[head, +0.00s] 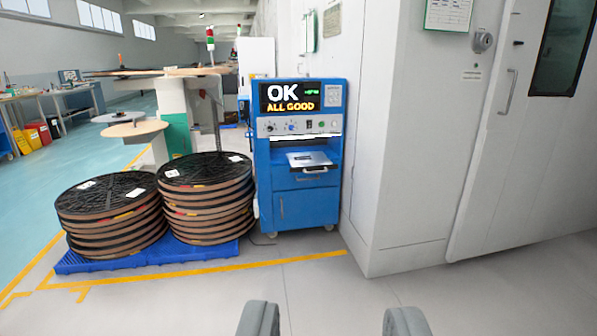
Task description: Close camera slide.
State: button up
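A blue cabinet machine (298,205) stands against the white wall, with a lit display (290,95) reading "OK ALL GOOD". Below its knob panel, a slide (309,158) with a pale top and a front handle (314,170) sticks out of the opening. I take this to be the camera slide; it looks pulled out. My gripper (333,320) shows at the bottom edge as two grey fingers spread wide apart, with only floor between them. It is well short of the machine and touches nothing.
Two stacks of dark reels (110,225) sit on a blue pallet (160,257) left of the machine. A white wall and a door (530,150) with a handle close off the right. The grey floor (320,285) in front of the machine is clear.

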aim_at(316, 162)
jog(key=i+l, duration=0.2)
jog(key=i, duration=0.25)
jog(key=i+l, duration=0.2)
jog(key=i, duration=0.3)
jog(key=i+l, duration=0.15)
jog(key=i, duration=0.3)
jog(key=i+l, duration=0.2)
jog(key=i, duration=0.25)
jog(key=i+l, duration=0.2)
jog(key=i, duration=0.3)
jog(key=i+l, duration=0.2)
jog(key=i, duration=0.25)
